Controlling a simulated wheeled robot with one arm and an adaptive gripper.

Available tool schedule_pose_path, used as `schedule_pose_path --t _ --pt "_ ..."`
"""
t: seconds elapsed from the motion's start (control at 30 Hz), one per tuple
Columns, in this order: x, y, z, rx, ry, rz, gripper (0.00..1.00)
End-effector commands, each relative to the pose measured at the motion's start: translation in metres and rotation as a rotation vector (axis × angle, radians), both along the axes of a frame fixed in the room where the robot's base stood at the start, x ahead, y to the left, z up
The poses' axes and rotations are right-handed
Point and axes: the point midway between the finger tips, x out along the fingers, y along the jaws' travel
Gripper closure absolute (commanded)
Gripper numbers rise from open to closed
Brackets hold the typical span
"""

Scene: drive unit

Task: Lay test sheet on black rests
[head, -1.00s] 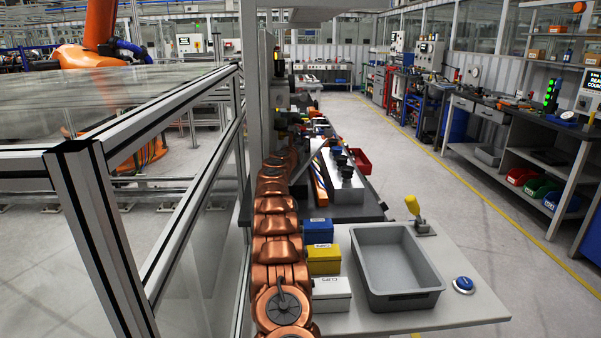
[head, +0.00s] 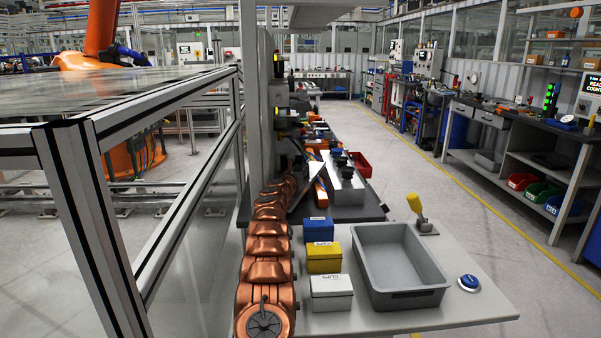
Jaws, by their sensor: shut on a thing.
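My copper-coloured arm reaches away from me along the left side of the bench. My gripper (head: 297,158) is small and partly hidden at its far end, shut on what looks like the test sheet (head: 314,170), a thin grey plate held tilted. The black rests (head: 341,161) are dark round pads on top of a silver block (head: 347,187), just right of the sheet. The sheet looks apart from the rests, but the distance is hard to judge.
Blue (head: 318,230), yellow (head: 324,258) and white boxes (head: 331,292) stand beside my arm, left of an empty grey tray (head: 398,298). A red bin (head: 361,165) is behind the block.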

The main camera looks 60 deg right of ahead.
Motion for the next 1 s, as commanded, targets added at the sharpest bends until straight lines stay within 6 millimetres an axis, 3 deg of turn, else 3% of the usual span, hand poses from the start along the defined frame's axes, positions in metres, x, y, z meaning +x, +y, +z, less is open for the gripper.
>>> schedule_pose_path --t 0.33,0.37,0.6,1.0 --pt "-0.0001 0.0001 0.0002 -0.003 -0.003 0.000 1.00" --pt "-0.0003 -0.0001 0.0001 -0.002 -0.003 -0.001 0.72" --pt "-0.0004 -0.0002 -0.0001 -0.001 -0.002 -0.001 0.49" --pt "0.0004 0.0012 0.0020 -0.002 -0.002 0.001 0.49"
